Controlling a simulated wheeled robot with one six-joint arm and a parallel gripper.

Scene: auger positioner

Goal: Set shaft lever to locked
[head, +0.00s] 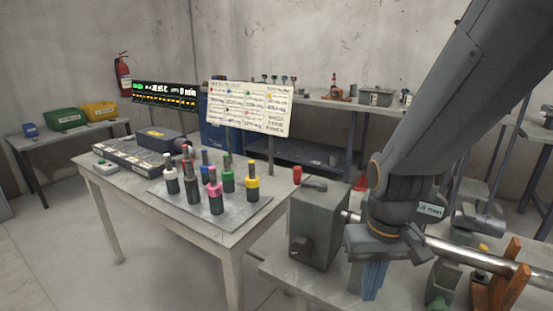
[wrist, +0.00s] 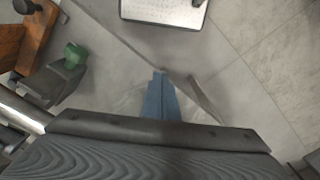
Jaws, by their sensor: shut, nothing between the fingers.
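A grey box (head: 313,232) stands on the bench at the centre right of the head view. On top is a dark lever arm (head: 314,185) with a red knob (head: 297,174) at its left end; I take this as the shaft lever. A metal shaft (head: 470,255) runs right from the box side; it also shows at the left of the wrist view (wrist: 20,112). My gripper (head: 372,282), with blue fingers, points down just right of the box, apart from the lever. In the wrist view its fingers (wrist: 160,90) are together and empty. The lever is not visible there.
Orange brackets (head: 508,287) and a green knob (head: 440,298) sit by the shaft at the right. A white table (head: 232,236) with a plate of several coloured-top tools stands left of the box. Floor shows below my fingers in the wrist view.

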